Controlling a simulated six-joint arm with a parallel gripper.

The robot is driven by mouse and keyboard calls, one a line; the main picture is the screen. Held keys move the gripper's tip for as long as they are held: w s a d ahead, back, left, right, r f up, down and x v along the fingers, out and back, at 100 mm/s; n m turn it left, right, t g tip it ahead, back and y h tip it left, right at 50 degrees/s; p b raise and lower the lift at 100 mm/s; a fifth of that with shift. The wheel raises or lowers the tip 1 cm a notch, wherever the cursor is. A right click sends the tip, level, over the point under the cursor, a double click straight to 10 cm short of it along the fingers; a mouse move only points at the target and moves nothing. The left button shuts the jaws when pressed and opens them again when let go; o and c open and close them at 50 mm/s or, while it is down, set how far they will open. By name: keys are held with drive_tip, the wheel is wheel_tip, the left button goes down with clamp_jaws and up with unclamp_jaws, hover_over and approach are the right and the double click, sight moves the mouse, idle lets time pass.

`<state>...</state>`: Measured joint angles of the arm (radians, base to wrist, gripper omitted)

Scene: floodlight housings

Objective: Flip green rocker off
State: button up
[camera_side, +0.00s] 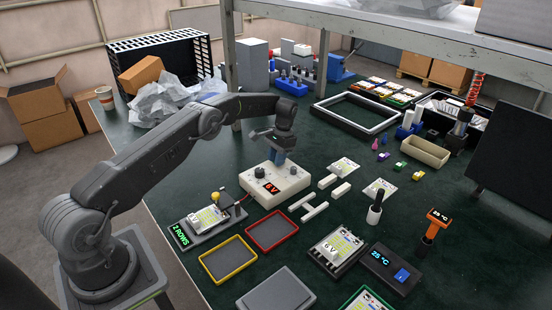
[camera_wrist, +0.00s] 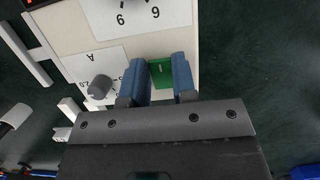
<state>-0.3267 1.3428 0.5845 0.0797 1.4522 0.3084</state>
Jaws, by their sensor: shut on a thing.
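The cream control box (camera_side: 292,184) stands on the green table in the side view, with dark knobs on top and a lit red "6V" display (camera_side: 271,188). My gripper (camera_side: 279,156) points down at the far edge of its top. In the wrist view, the green rocker (camera_wrist: 161,72) lies between the two blue fingers of my gripper (camera_wrist: 160,80), which are shut on it. Its near end is hidden by the gripper, so its tilt cannot be told. A grey knob (camera_wrist: 101,87) on a white scale plate sits left of the fingers.
A red-rimmed tray (camera_side: 271,231) and a yellow-rimmed tray (camera_side: 228,259) lie in front of the box. Several white bars (camera_side: 314,212) lie to its right. A small board stand (camera_side: 207,221) is at its left. A shelf post (camera_side: 233,80) rises behind my arm.

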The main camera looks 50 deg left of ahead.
idle(0.3)
drive_tip(key=o, duration=0.9)
drive_tip(key=shift+w+r, duration=0.15)
drive_tip(key=shift+r, duration=0.25)
drive_tip(key=v, duration=0.3)
drive_tip(key=s+v, duration=0.1)
drive_tip(key=v, duration=0.5)
drive_tip(key=shift+s+r, duration=0.2)
drive_tip(key=shift+s, duration=0.15)
